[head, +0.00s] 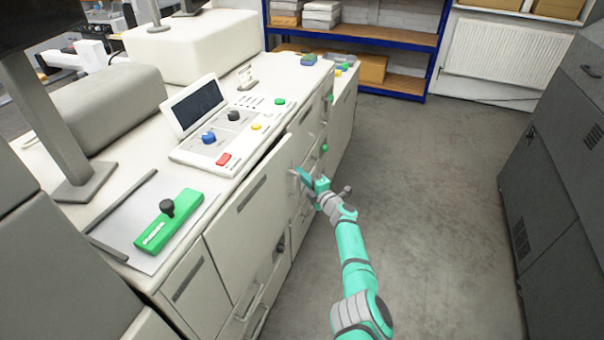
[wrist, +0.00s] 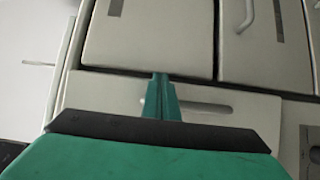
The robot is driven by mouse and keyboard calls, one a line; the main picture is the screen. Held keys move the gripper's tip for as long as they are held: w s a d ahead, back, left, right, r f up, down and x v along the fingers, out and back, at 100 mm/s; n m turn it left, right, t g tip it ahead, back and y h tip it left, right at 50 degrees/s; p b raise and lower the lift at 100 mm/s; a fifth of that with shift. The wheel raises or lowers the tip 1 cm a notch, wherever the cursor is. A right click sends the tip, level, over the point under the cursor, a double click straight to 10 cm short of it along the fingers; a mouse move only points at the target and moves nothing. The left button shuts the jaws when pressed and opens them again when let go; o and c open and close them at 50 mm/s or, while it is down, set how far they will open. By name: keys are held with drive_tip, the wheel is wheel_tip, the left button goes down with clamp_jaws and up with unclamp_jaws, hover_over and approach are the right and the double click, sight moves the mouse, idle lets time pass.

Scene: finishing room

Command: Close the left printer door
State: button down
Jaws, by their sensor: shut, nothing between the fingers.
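The left printer door (head: 243,225) is a large off-white panel on the front of the long cabinet in the head view. It looks slightly ajar, with a dark gap along its upper right edge and its right side standing out from the front. A dark knob shows low near its right edge. My gripper (head: 304,177) is to the right of this door, close to the cabinet front further along. In the wrist view my gripper (wrist: 161,98) is shut and empty, in front of a pale panel with a recessed slot handle (wrist: 200,107). Contact cannot be told.
A control panel (head: 215,138) and a green tool (head: 168,222) lie on the cabinet top. More handles and drawers line the front below. The grey floor (head: 430,200) is clear, up to a dark grey cabinet (head: 540,190) at right. Blue shelving (head: 400,38) stands behind.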

drive_tip(key=shift+s+a+f, duration=0.1)
drive_tip(key=shift+a, duration=0.3)
